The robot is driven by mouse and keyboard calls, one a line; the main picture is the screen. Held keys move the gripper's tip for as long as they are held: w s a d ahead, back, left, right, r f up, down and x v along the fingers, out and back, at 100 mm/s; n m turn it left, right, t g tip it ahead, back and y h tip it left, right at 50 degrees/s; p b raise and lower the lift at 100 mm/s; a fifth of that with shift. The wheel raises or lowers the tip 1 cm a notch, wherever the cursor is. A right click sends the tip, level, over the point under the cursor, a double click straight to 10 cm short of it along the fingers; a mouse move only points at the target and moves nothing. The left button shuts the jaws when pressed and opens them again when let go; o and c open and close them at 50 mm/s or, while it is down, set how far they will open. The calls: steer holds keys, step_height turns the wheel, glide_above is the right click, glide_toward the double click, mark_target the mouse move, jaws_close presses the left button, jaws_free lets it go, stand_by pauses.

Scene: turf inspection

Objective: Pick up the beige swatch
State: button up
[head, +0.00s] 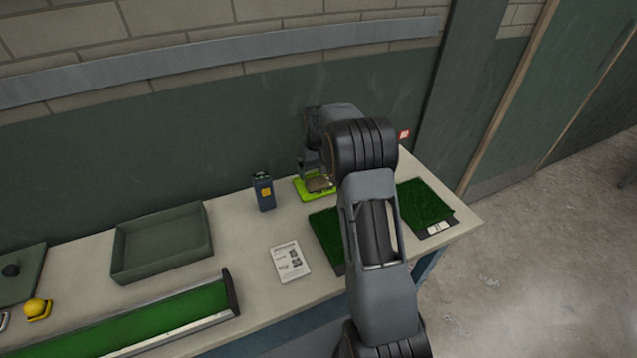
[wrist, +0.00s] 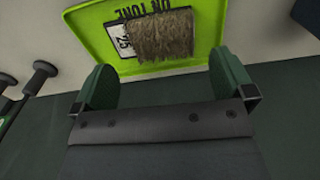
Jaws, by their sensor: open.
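The beige swatch (wrist: 163,38) is a fuzzy tan piece lying on a bright green tray (wrist: 85,25) with a printed label, seen in the wrist view. In the head view the swatch (head: 320,183) lies on the green tray (head: 303,194) at the back of the bench, partly hidden by my arm. My gripper (wrist: 162,85) is open, its two dark green fingers apart and nothing between them. In the wrist view the swatch is beyond the fingertips, roughly centred between them. In the head view my gripper is mostly hidden behind the arm, over the tray.
On the bench (head: 245,240) stand a dark blue device (head: 263,191), a grey-green bin (head: 162,243) and a printed card (head: 290,262). Turf samples (head: 425,203) lie at right, and a long turf trough (head: 170,325) is at front left. The wall (head: 150,165) is close behind.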

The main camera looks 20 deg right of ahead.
mark_target(317, 181)
steer(key=shift+s+a+f+p, duration=0.1)
steer(key=shift+f+p, duration=0.2)
steer(key=shift+f, duration=2)
steer(key=c, duration=0.9)
